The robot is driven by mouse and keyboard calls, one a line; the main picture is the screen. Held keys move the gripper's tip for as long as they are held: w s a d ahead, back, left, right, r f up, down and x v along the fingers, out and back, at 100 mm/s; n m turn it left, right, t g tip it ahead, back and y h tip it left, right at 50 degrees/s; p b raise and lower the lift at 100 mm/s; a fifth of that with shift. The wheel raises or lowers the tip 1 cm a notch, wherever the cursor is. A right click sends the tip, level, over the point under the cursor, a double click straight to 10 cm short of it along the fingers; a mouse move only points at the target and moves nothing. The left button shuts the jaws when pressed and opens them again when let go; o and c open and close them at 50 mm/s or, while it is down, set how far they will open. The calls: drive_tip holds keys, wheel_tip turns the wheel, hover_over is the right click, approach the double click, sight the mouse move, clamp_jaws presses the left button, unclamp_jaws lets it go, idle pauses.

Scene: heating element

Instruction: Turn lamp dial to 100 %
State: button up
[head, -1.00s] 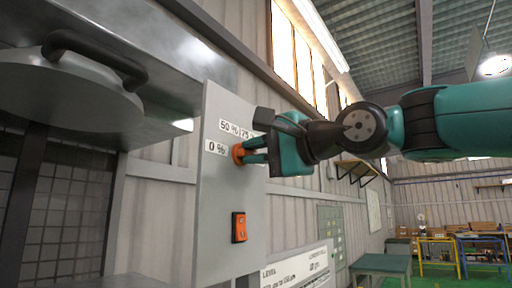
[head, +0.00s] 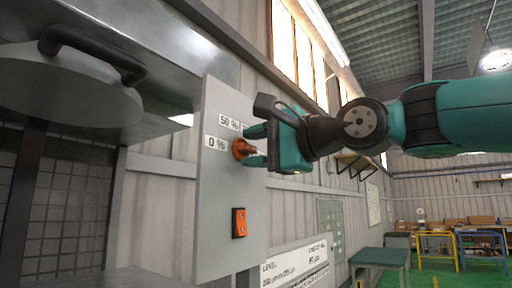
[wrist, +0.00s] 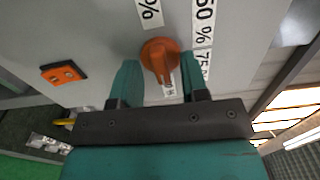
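The orange lamp dial (head: 240,149) sits on the upper part of a grey panel (head: 222,200); it also shows in the wrist view (wrist: 160,58). In the wrist view its narrow end seems to point down towards a partly hidden label I cannot read. Other labels around it read 0 %, 50 % and 75 %. My gripper (head: 253,146) is open at the panel's front. In the wrist view, my gripper's fingers (wrist: 160,76) stand on either side of the dial, with visible gaps.
An orange switch (head: 239,222) is on the panel below the dial, also seen in the wrist view (wrist: 63,72). A grey metal hood with a black handle (head: 92,52) is at the upper left. A green table (head: 380,257) stands farther back on the right.

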idle(0.4)
drive_tip(key=b+v, duration=0.5)
drive_tip(key=v, duration=1.2)
drive_tip(key=shift+s+d, duration=0.2)
drive_tip(key=w+a+f+n+g+h+b, duration=0.1)
drive_tip(key=w+f+n+g+h, duration=0.15)
drive_tip(key=f, duration=0.85)
drive_tip(key=w+a+f+n+g+h, duration=0.1)
drive_tip(key=a+f+n+h, duration=0.15)
drive_tip(key=f, duration=0.95)
drive_tip(key=s+d+f+n+g+h, duration=0.1)
drive_tip(key=s+f+n, duration=0.4)
drive_tip(key=f, duration=0.7)
drive_tip(key=s+d+f+n+g+h+b, duration=0.1)
drive_tip(key=s+f+n+g+h, duration=0.3)
drive_tip(key=s+f, duration=0.6)
drive_tip(key=shift+d+f+n+g, duration=0.5)
drive_tip(key=shift+f+g, duration=0.4)
drive_tip(key=shift+g, duration=0.35)
